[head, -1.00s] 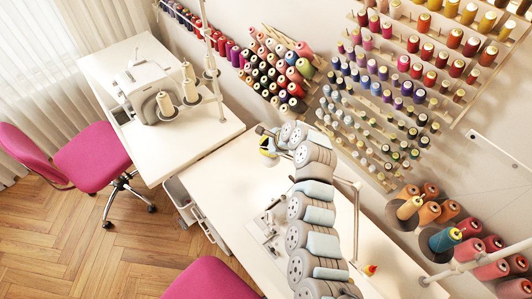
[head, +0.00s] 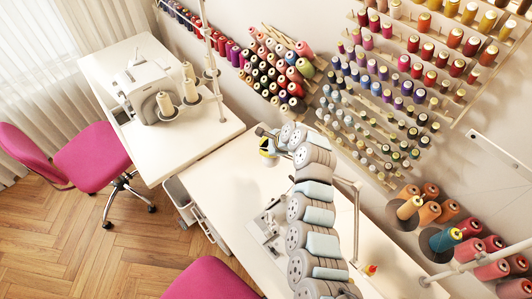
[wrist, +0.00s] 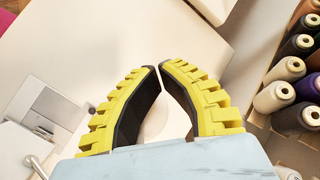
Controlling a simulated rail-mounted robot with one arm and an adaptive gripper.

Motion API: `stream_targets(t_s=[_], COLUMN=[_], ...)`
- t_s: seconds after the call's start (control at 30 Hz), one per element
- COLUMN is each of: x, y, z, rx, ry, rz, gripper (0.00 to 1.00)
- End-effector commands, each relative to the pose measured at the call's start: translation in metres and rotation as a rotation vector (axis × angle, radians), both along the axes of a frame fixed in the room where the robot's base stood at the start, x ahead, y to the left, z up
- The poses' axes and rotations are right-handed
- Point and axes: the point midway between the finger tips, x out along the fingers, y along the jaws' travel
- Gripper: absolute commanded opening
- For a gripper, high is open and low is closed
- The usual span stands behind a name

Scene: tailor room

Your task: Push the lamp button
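A thin grey jointed rod (head: 356,215), which looks like the lamp's arm, rises from the right table behind my arm. In the head view I cannot make out the lamp's head or a button; my arm covers part of that area. My gripper (head: 267,148) is above the far end of that table, near the thread wall. In the wrist view its two yellow and black fingers (wrist: 160,67) lean together, tips almost meeting, with nothing held. A pale rounded shape (wrist: 160,120) shows beyond and between the fingers; I cannot tell whether it is the lamp.
A sewing machine (head: 268,230) stands on the white right table (head: 225,170), partly behind my arm. An overlock machine (head: 148,90) with thread cones is on the left table. Thread racks (head: 385,100) line the wall. Pink chairs (head: 90,158) stand in front. Spools (wrist: 274,97) are at the wrist view's right.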

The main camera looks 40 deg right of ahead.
Motion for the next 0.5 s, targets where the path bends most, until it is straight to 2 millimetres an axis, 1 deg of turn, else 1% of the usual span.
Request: stream_targets(t_s=[0.33, 0.5], x=[-0.0010, -0.0016], y=[-0.0006, -0.0009], z=[-0.0021, 0.0022], rx=[0.000, -0.001], ry=[0.002, 0.003], rz=[-0.001, -0.002], gripper=[0.00, 0.00])
